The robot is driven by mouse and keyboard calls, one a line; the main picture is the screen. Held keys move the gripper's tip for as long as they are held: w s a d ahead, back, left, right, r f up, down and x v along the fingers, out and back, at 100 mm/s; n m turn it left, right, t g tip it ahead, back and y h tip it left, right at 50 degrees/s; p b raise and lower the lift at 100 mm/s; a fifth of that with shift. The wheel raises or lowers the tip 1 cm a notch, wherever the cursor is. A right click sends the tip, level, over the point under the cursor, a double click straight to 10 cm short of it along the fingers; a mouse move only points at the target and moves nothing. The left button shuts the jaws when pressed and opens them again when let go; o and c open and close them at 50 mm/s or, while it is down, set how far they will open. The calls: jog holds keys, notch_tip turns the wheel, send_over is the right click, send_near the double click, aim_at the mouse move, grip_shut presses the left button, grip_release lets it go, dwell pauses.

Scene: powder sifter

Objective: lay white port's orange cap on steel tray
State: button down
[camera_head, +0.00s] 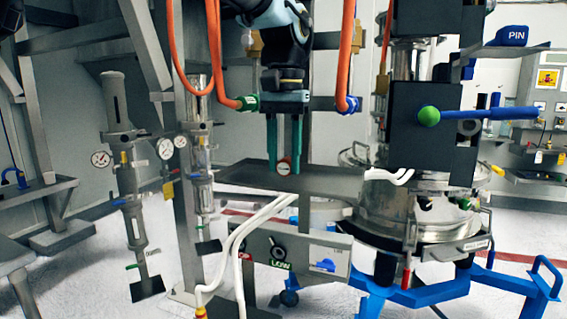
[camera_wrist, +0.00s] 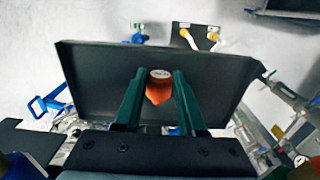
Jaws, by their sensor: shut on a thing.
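My gripper (camera_head: 284,165) points down at the middle of the head view, its two green fingers shut on the orange cap (camera_head: 284,168). In the wrist view the orange cap (camera_wrist: 159,90) sits between the green fingertips (camera_wrist: 161,76), with a pale top face bearing small print. The steel tray (camera_head: 240,176) is a dark grey plate with low raised edges. In the wrist view the tray (camera_wrist: 95,70) lies behind the cap and fingers. The cap is over the tray; I cannot tell whether it touches it. I cannot make out the white port for certain.
A grey control box (camera_head: 295,250) with white hoses (camera_head: 235,240) stands below the tray. A round steel sifter (camera_head: 400,215) on a blue frame is close on the right. Orange hoses (camera_head: 216,60) hang beside my arm. The visible tray surface around the cap looks bare.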

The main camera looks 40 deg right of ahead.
aim_at(285, 159)
jog(key=shift+f, duration=0.7)
jog(key=shift+f, duration=0.15)
jog(key=c, duration=0.5)
grip_release()
notch_tip(285, 159, up, 12)
jog(key=shift+r, duration=0.2)
